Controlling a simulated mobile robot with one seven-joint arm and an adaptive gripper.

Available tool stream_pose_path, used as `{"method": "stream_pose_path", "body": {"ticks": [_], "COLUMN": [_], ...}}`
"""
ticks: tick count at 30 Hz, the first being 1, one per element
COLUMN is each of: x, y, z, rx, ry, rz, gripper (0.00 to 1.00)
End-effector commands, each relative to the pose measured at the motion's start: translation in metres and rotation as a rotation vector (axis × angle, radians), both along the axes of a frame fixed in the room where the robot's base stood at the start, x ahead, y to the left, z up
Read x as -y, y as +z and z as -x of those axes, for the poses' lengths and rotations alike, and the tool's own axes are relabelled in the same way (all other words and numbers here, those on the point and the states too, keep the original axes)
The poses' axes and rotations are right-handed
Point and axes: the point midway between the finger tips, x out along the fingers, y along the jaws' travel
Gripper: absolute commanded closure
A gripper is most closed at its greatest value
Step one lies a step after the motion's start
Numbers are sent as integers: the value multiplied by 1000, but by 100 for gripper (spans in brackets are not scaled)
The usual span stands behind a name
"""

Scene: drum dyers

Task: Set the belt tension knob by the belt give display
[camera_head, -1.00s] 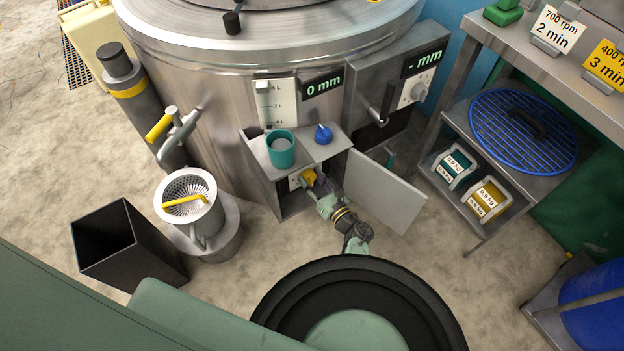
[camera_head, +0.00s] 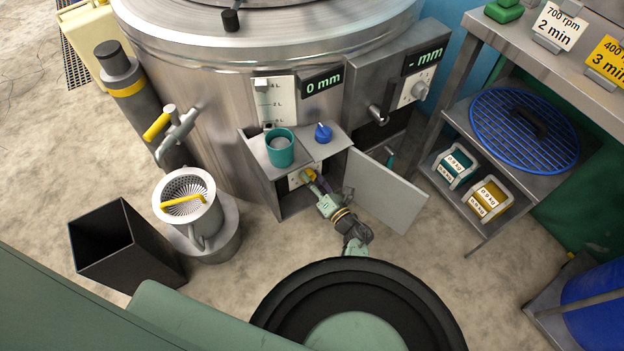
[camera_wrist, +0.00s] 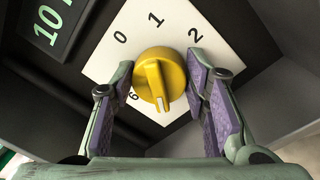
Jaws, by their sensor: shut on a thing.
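The yellow belt tension knob (camera_wrist: 158,78) sits on a white dial plate (camera_wrist: 143,35) marked 0, 1, 2 and a partly covered 6. The white mark on the knob's ridge points down in the wrist view, away from the 0, 1 and 2. My gripper (camera_wrist: 160,70) has its purple-padded fingers on both sides of the knob, shut on it. A dark display (camera_wrist: 47,28) beside the plate reads 10, its unit cut off. In the head view my gripper (camera_head: 315,184) reaches into the open cabinet under the drum, at the yellow knob (camera_head: 309,175).
The cabinet door (camera_head: 385,190) stands open to the right of my arm. A teal cup (camera_head: 280,152) and a blue knob (camera_head: 323,134) are on the cabinet top. Two drum displays read 0 mm (camera_head: 323,84) and - mm (camera_head: 424,60). A black bin (camera_head: 125,245) stands left.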

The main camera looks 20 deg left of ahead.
Motion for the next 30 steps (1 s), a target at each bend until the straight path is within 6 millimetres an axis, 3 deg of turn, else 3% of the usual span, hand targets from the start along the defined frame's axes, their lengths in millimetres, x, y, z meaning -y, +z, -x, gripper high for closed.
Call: {"method": "stream_pose_path", "body": {"ticks": [9,26,27,30], "x": [1,1,1,1], "y": [-1,-1,-1,-1], "z": [0,0,0,0], "rx": [-102,-124,-124,-122], "ry": [-2,-2,-2,-2], "rz": [-79,-96,-96,-96], "gripper": [86,86,56,49]}}
